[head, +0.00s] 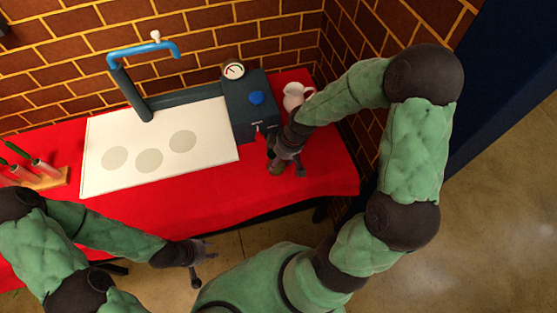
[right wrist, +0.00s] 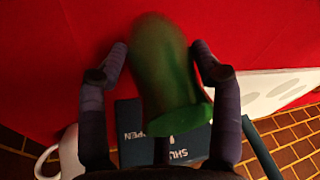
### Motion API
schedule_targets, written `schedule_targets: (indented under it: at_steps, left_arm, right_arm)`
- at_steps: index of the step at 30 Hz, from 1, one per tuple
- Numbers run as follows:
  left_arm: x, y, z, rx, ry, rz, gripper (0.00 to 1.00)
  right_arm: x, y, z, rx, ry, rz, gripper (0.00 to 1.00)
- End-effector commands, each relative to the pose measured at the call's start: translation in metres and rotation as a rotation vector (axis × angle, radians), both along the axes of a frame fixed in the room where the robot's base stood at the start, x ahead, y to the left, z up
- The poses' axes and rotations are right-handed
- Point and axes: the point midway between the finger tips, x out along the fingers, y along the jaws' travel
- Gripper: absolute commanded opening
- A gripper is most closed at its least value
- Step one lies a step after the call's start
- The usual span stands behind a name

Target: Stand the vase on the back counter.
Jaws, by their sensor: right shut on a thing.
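My right gripper (head: 287,163) is over the right part of the red-covered counter (head: 310,178), in front of the dark box. In the right wrist view, my right gripper (right wrist: 158,68) has its fingers on both sides of a green see-through vase (right wrist: 165,75) and is shut on it. In the head view the vase is mostly hidden by my gripper. I cannot tell whether its base touches the red cloth. My left gripper (head: 205,264) is open and empty, low in front of the counter's front edge.
A white panel with several grey discs (head: 215,120) lies left of the dark box with a gauge (head: 243,112). A white pitcher (head: 293,96) stands right of the box. A blue pipe (head: 140,50) rises behind the panel. A wooden rack (head: 48,182) is at far left. Brick walls close the back.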

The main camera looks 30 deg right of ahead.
Motion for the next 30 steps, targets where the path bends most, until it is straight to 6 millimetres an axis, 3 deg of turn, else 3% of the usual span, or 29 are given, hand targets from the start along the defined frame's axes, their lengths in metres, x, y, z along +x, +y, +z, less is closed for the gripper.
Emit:
schedule_targets:
  at_steps: [10, 11, 13, 25, 30]
  left_arm:
    - [0.0, 0.0, -0.001, 0.0, 0.0, 0.0, 0.4]
    - [0.0, 0.0, -0.001, 0.0, 0.0, 0.0, 0.4]
    - [0.0, 0.0, -0.001, 0.0, 0.0, 0.0, 0.4]
    - [0.0, 0.0, 0.0, 0.0, 0.0, 0.0, 0.4]
    - [0.0, 0.0, 0.008, 0.0, 0.0, 0.0, 0.4]
  right_arm:
    - [0.001, -0.001, -0.002, -0.001, -0.004, -0.001, 0.06]
    - [0.001, 0.0, -0.003, -0.001, -0.002, -0.001, 0.68]
    - [0.001, 0.0, -0.002, -0.001, -0.002, -0.001, 0.88]
    - [0.001, 0.0, 0.0, -0.001, -0.003, -0.001, 0.89]
    - [-0.001, -0.004, 0.017, -0.002, -0.005, -0.003, 0.89]
